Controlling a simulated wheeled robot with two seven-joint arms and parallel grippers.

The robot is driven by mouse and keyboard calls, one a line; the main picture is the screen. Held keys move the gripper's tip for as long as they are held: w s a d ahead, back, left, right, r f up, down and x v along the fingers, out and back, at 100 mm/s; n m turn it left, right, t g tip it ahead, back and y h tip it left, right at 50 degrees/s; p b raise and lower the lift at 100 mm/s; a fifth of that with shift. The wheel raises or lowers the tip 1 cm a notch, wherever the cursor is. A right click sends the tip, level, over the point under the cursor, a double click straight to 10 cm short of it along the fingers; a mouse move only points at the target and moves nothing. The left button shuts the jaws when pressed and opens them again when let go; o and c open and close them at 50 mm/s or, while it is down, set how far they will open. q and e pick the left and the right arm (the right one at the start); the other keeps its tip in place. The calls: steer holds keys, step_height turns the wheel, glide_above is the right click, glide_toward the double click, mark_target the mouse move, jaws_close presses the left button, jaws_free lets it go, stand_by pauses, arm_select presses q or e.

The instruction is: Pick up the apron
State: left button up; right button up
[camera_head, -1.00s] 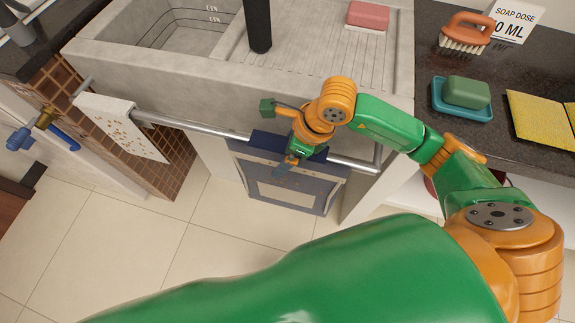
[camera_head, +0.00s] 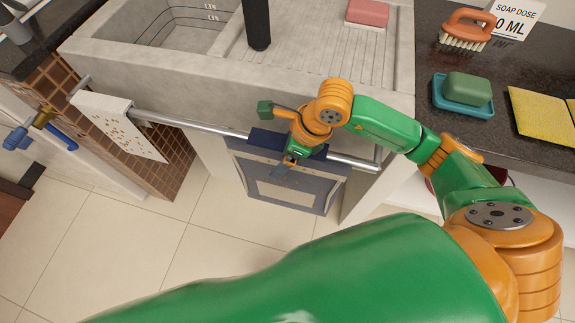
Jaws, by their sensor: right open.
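My right gripper (camera_head: 283,170) is at the upper front of the apron, just below the rail, and is open. The wrist hides part of the apron's top, and I cannot tell whether the fingers touch the cloth. My left gripper is not in view.
A metal rail (camera_head: 205,126) runs along the sink front, with a white spotted towel (camera_head: 117,125) at its left. A concrete sink (camera_head: 200,78) stands behind. The counter at right holds a brush (camera_head: 467,30), green soap on a blue dish (camera_head: 464,108) and a yellow cloth (camera_head: 542,117). Tiled floor below is clear.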

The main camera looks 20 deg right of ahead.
steer(key=shift+c, duration=0.2)
jaws_close()
steer(key=shift+r, duration=0.1)
